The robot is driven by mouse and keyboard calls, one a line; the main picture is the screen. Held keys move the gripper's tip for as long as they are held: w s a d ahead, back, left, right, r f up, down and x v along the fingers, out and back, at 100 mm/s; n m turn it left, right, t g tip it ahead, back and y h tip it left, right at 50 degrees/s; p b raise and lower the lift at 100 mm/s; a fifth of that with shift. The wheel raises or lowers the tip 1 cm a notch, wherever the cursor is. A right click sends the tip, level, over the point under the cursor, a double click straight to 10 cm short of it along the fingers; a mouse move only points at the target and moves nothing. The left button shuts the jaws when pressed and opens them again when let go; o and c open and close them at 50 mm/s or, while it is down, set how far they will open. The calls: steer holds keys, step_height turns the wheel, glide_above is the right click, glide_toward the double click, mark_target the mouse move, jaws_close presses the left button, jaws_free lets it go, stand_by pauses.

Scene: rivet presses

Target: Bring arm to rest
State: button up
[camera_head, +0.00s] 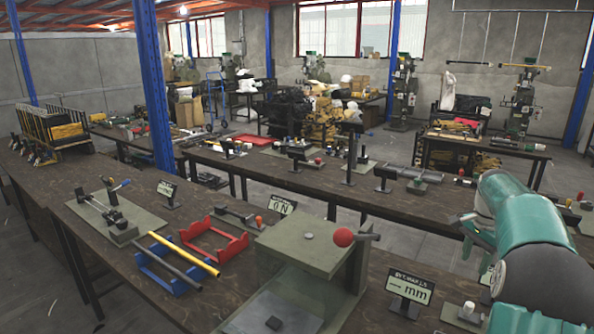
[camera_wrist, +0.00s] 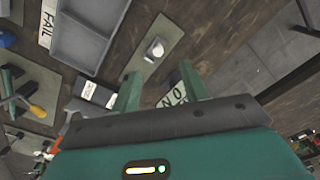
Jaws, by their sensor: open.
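My teal arm (camera_head: 525,220) rises at the right edge of the head view, above the dark wooden bench (camera_head: 225,290). In the wrist view my gripper (camera_wrist: 162,88) has its two green fingers spread wide apart, with nothing held between them. Below the fingers lies a grey-green plate (camera_wrist: 165,50) with a small pale metal piece (camera_wrist: 155,49) on it. A sign (camera_wrist: 176,95) shows partly behind the fingers. I cannot make out the fingertips clearly in the head view.
A press (camera_head: 310,247) with a red ball knob (camera_head: 342,237) stands left of my arm. A "mm" sign (camera_head: 410,288) stands between them. A red rack (camera_head: 215,238) and a blue rack (camera_head: 165,275) sit farther left. In the wrist view, a grey tray (camera_wrist: 88,30) lies upper left.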

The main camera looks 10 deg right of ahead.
steer(key=s+a+r+n+t, duration=0.1)
steer(key=s+a+r+n, duration=0.2)
steer(key=a, duration=0.4)
steer(key=s+a+r+n+t, duration=0.1)
steer(key=s+a+r+n, duration=0.2)
steer(key=a, duration=0.5)
steer(key=s+a+r+n, duration=0.2)
steer(key=a+r, duration=0.2)
steer(key=a, duration=0.3)
steer(key=s+a+f+n+t, duration=0.1)
steer(key=s+a+f+n, duration=0.2)
steer(key=s+a, duration=0.4)
steer(key=s+a+f+n+t, duration=0.2)
steer(key=s+a+n, duration=0.3)
steer(key=s, duration=0.6)
steer(key=a, duration=0.2)
steer(key=shift+s+a+f, duration=0.35)
steer(key=shift+a+f, duration=0.05)
